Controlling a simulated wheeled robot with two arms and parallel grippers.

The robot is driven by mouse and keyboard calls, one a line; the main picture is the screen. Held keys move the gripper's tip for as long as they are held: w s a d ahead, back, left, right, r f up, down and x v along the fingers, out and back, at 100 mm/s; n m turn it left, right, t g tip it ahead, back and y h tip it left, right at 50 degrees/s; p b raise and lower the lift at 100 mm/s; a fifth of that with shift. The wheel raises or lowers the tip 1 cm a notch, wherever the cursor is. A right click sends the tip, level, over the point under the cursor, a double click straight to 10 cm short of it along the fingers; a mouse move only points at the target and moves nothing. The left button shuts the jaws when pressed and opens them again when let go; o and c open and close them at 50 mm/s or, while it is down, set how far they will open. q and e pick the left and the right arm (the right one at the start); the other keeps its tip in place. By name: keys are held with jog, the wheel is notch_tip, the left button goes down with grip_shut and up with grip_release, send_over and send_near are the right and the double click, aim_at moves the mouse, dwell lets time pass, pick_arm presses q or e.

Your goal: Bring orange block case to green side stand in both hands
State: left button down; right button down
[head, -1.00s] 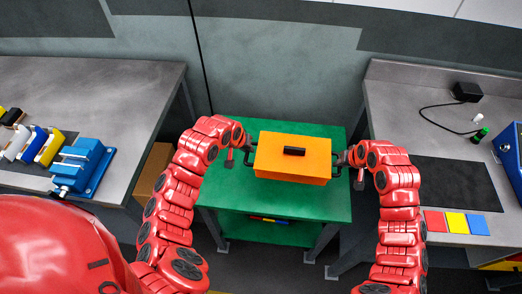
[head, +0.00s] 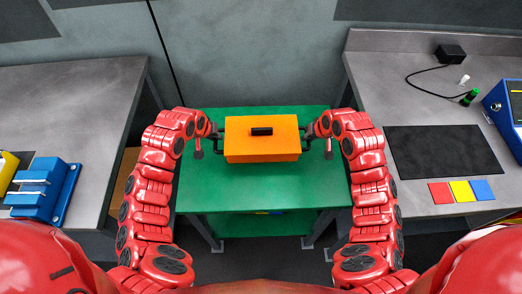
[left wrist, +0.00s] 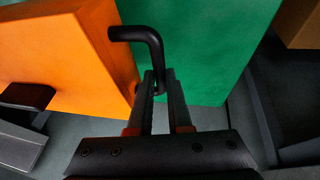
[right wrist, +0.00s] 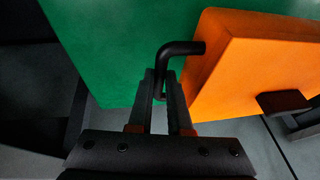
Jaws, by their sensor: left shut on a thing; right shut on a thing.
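The orange block case (head: 262,142) has a black top handle and a black side handle at each end. In the head view it appears level over the green side stand (head: 265,190); I cannot tell whether it touches the top. My left gripper (head: 217,133) is shut on the case's left side handle, which shows between its fingers in the left wrist view (left wrist: 158,85). My right gripper (head: 308,132) is shut on the right side handle, seen in the right wrist view (right wrist: 160,85). The case's underside is hidden.
A grey bench at left (head: 75,110) holds a blue fixture (head: 42,190). The stand's top is otherwise clear.

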pick_arm(q)
jog(key=shift+w+f, duration=0.1)
jog(key=shift+w, duration=0.05)
pick_arm(e)
jog(key=shift+w+a+f, duration=0.1)
jog(key=shift+w, duration=0.1)
pick_arm(q)
jog(key=shift+d, duration=0.1)
pick_arm(e)
jog(key=shift+s, duration=0.1)
